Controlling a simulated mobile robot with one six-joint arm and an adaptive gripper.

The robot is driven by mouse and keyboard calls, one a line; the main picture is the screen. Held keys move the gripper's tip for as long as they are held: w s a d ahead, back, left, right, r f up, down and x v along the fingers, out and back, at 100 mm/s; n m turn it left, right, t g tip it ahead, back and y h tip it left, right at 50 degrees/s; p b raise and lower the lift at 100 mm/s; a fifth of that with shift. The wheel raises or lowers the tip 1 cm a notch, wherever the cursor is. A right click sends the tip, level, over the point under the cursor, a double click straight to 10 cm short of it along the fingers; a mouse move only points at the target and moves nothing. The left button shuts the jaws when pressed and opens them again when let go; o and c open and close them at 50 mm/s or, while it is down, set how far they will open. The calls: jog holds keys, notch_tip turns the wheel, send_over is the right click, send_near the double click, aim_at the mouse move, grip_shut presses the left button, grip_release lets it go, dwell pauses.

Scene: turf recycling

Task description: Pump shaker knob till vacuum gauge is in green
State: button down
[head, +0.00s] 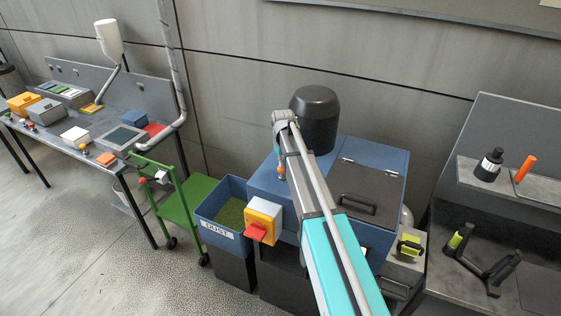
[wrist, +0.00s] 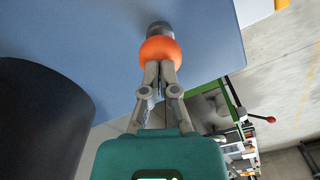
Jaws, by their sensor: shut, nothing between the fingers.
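The shaker knob (wrist: 160,50) is an orange ball on a short grey base (wrist: 160,29) on a blue surface in the wrist view. In the head view the orange knob (head: 281,171) shows small on the blue machine (head: 262,178), beside my arm. My gripper (wrist: 160,68) is shut and empty, its fingertips right at the near side of the knob. I cannot tell whether they touch it. In the head view my gripper (head: 279,155) hangs just above the knob, partly hidden by my arm. I cannot make out a vacuum gauge in either view.
A black cylinder (head: 315,118) stands on the machine; it also fills the wrist view's left (wrist: 40,120). A yellow box with a red switch (head: 257,230) is on the front. A blue dust bin (head: 217,236) and green cart (head: 186,201) stand left. A workbench (head: 477,279) stands right.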

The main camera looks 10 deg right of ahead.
jog(key=shift+r+p, duration=0.55)
jog(key=shift+r, duration=0.4)
notch_tip(320, 180, up, 7)
jog(key=p, duration=0.7)
dwell(0.4)
jog(key=shift+s+f+b, duration=0.35)
jog(key=shift+s+f, duration=0.1)
jog(key=shift+f, duration=0.05)
jog(key=s+f+m+b, duration=0.2)
jog(key=s+f+b, duration=0.7)
jog(key=s, duration=0.5)
jog(key=s+f+m+b, duration=0.2)
jog(key=s+f+b, duration=0.6)
jog(key=s, duration=0.6)
jog(key=shift+s+a+f+m+b, duration=0.2)
jog(key=shift+a+f+m+b, duration=0.2)
jog(key=shift+a, duration=0.05)
